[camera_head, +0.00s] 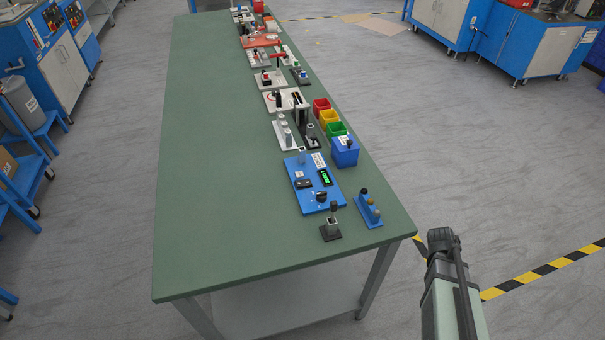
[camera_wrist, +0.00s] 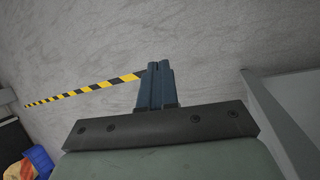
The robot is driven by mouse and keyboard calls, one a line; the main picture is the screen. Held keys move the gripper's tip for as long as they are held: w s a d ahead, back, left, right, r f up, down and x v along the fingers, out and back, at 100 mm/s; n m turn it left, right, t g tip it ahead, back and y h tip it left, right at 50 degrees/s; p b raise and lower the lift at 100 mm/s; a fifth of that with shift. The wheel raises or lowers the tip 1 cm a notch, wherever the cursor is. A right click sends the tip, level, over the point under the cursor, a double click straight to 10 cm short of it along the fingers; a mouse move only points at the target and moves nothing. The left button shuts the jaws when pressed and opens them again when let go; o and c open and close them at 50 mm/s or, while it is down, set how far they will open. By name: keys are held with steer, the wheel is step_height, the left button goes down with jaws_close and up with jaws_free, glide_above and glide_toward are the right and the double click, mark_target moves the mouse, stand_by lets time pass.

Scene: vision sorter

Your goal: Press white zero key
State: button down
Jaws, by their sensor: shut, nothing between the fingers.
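My gripper (camera_wrist: 159,67) is shut and empty in the wrist view, with its two dark fingers side by side over bare grey floor. In the head view my arm shows at the lower right, off the right edge of the table; the fingertips cannot be made out there. A blue panel (camera_head: 298,199) lies near the table's front right, with a white label, a small green-lit display (camera_head: 325,177) and dark parts on it. A white zero key cannot be made out in either view. My gripper is apart from the panel.
The green table (camera_head: 205,190) is clear along its left side. A blue block with knobs (camera_head: 369,212), a small dark stand (camera_head: 331,228) and a blue box (camera_head: 345,153) surround the panel. Coloured bins (camera_head: 329,118) and several fixtures stand farther back. Hazard tape (camera_wrist: 85,89) crosses the floor.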

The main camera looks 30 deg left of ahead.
steer(key=w+a+r+n+t+y, duration=0.15)
steer(key=w+a+r+t, duration=0.25)
steer(key=w+a+r, duration=0.55)
steer(key=w+a+r+n+t+h, duration=0.1)
steer(key=w+a+r+n+t, duration=0.2)
steer(key=w+a+r, duration=0.7)
step_height(320, 180, up, 14)
steer(key=n+t+y, duration=0.3)
steer(key=n+y, duration=0.1)
steer(key=n, duration=1)
glide_above(298, 176)
steer(key=shift+r, duration=0.15)
steer(key=shift+f, duration=4.4)
steer(key=shift+f, duration=0.25)
